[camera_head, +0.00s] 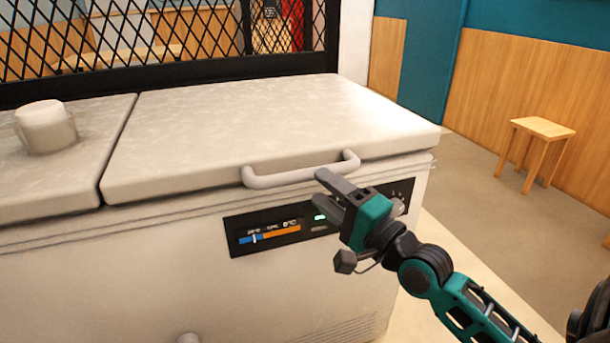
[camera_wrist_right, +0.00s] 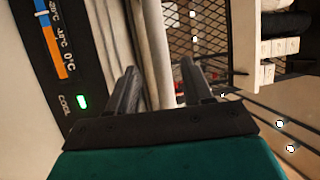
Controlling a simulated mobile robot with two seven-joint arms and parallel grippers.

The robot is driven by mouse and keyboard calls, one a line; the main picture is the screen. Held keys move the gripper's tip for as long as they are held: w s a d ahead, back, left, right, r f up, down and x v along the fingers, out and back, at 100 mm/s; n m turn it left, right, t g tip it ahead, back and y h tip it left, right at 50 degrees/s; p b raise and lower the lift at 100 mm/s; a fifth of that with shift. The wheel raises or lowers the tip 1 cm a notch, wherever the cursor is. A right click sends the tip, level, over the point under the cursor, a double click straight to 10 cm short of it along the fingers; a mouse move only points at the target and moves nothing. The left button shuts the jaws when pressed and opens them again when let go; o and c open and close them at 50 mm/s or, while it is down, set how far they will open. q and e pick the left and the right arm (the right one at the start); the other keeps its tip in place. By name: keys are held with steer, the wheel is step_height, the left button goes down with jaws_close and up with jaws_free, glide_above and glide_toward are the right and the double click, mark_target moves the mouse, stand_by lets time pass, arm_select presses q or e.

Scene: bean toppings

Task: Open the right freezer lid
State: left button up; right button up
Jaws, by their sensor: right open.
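The right freezer lid (camera_head: 260,125) is a pale, shut panel on top of the white chest freezer. A curved grey handle (camera_head: 290,178) sits on its front edge; in the right wrist view a pale vertical bar (camera_wrist_right: 158,55), apparently the handle, stands between and beyond the fingers. My right gripper (camera_head: 325,190) is open and just below the handle's right end in the head view. In the right wrist view its two fingers (camera_wrist_right: 162,88) are apart, with no firm grip on anything. I cannot tell whether they touch the handle. My left gripper is not in view.
The left lid (camera_head: 60,165) carries a white round container (camera_head: 45,126). A control panel (camera_head: 275,228) is on the freezer front behind my gripper. A black mesh fence (camera_head: 170,60) runs behind the freezer. A wooden stool (camera_head: 540,130) stands on open floor at right.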

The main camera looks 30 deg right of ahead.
mark_target(310, 179)
steer(key=shift+x, duration=2.9)
jaws_close()
